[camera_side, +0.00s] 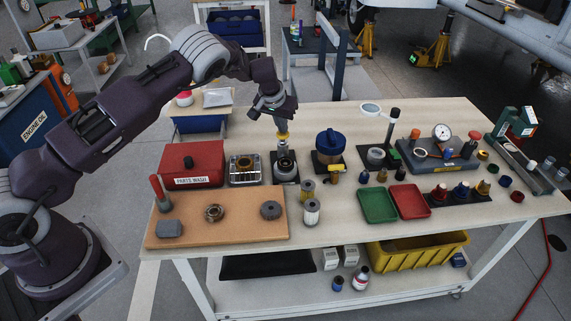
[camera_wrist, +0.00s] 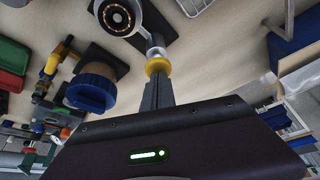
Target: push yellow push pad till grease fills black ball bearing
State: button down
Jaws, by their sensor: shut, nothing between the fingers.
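The yellow push pad (camera_side: 283,138) tops an upright metal stem above a round dark fixture (camera_side: 286,166) on the table. In the wrist view the yellow pad (camera_wrist: 157,67) sits right at the tips of my shut, empty gripper (camera_wrist: 158,80). My gripper (camera_side: 283,124) points down from above in the side view, and its tips appear to touch the pad. The black ball bearing (camera_wrist: 119,17) appears as a dark ring with several small tan spots in the fixture, partly cut by the top edge. Whether the spots are balls or grease I cannot tell.
A blue-lidded pot (camera_side: 329,143) with a yellow valve stands just right of the fixture. A red parts-wash box (camera_side: 191,164) and a metal tray (camera_side: 244,170) are to the left. Two filter cans (camera_side: 311,211) stand in front. A brown mat (camera_side: 180,237) holds loose parts.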

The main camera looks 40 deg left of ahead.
jog(key=shift+s+f, duration=0.1)
jog(key=shift+f, duration=1.05)
jog(key=shift+r, duration=1.3)
notch_tip(320, 180, up, 7)
